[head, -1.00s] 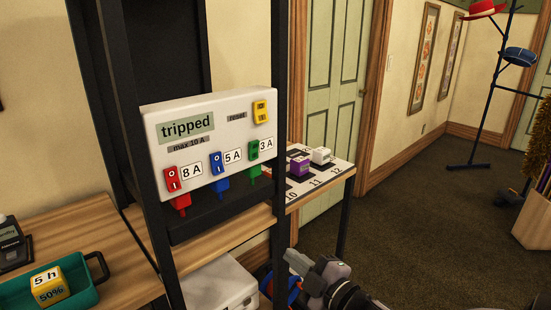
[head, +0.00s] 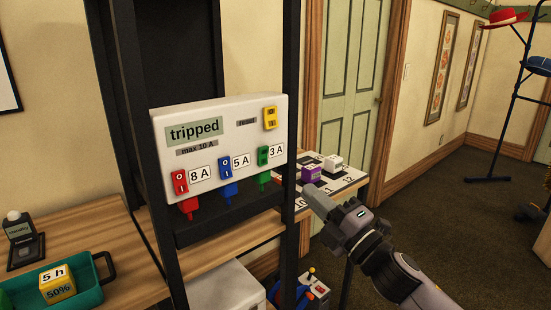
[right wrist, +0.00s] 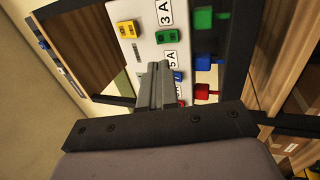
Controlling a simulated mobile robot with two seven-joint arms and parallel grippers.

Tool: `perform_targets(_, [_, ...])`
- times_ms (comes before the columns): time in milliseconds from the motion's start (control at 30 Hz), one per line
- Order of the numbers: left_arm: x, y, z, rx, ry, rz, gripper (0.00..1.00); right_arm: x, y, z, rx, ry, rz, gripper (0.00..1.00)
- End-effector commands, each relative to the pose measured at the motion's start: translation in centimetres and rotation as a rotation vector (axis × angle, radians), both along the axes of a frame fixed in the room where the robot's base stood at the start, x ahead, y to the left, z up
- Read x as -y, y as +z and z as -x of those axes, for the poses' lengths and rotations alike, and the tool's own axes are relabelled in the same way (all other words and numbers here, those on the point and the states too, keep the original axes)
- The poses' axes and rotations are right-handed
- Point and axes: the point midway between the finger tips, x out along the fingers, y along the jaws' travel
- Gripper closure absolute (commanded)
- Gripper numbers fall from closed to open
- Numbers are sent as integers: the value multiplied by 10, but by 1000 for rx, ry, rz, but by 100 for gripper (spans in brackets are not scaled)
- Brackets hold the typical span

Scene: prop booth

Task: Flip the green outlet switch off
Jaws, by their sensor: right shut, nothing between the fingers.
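The green outlet switch (head: 263,155) sits at the right of the lower row on a white panel (head: 228,112), beside the "3 A" label. It also shows in the right wrist view (right wrist: 166,36). A red switch (head: 179,181) and a blue switch (head: 226,167) sit to its left, each with a plug below. The panel's display (head: 194,132) reads "tripped". My right gripper (head: 310,193) is shut and empty, in front of and right of the panel, apart from the green switch. In the right wrist view its fingers (right wrist: 153,68) overlap the panel near the "5 A" label. My left gripper is not in view.
A yellow reset switch (head: 270,118) is at the panel's upper right. Dark rack posts (head: 290,90) flank the panel. A small table (head: 350,181) with purple and white blocks stands behind my right gripper. A teal tray (head: 88,293) is at lower left.

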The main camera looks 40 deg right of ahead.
Motion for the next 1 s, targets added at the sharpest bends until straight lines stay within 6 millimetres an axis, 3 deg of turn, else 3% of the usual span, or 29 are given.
perform_targets(700, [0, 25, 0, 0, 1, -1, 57, -7, 32, -89, 1, -1, 0, 100])
perform_targets(1000, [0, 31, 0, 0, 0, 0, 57, -9, 39, -113, 0, 0, 0, 100])
